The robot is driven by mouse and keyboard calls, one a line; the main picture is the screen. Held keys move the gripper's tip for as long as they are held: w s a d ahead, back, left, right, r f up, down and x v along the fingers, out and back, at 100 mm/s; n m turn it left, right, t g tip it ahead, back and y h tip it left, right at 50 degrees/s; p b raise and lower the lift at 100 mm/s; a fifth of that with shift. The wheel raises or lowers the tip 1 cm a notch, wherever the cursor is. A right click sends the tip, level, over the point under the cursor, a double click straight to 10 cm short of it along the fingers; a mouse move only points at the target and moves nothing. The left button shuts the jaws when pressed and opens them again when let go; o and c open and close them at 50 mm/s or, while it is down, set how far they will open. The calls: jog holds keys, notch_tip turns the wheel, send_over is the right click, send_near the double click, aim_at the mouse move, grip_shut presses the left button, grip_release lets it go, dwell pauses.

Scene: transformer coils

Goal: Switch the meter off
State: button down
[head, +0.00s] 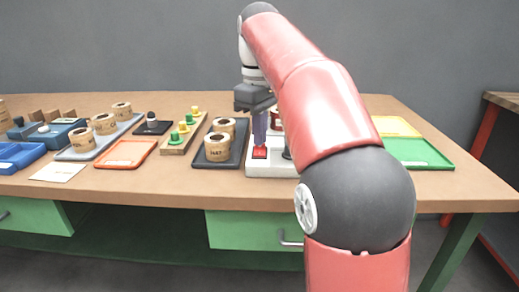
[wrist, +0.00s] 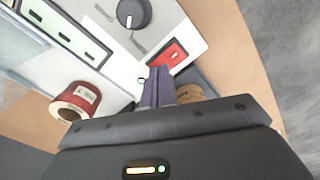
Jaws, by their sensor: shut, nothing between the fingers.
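The meter (head: 268,170) is a white box on the bench, partly hidden behind my red arm in the head view. Its white panel (wrist: 185,30) fills the upper middle of the wrist view. On it are a red rocker switch (head: 260,153), also in the wrist view (wrist: 168,56), and a dark round knob (wrist: 133,14). My gripper (head: 260,143) points down over the switch with its fingers together and empty. In the wrist view the fingertips (wrist: 157,82) are just below the switch; I cannot tell whether they touch it. Which way the switch is tipped is unclear.
A red-labelled coil (wrist: 76,102) stands beside the meter. To its left, a dark tray (head: 238,157) holds tan coils (head: 218,147). Further left are a peg board (head: 172,147) and an orange tray (head: 125,154). A green tray (head: 420,153) lies to the right.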

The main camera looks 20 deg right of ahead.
jog(key=shift+f, duration=0.45)
jog(key=shift+r, duration=0.1)
notch_tip(320, 180, up, 5)
jog(key=p, duration=0.4)
jog(key=shift+p, duration=0.35)
jog(key=shift+r, duration=0.95)
jog(key=shift+s, duration=0.15)
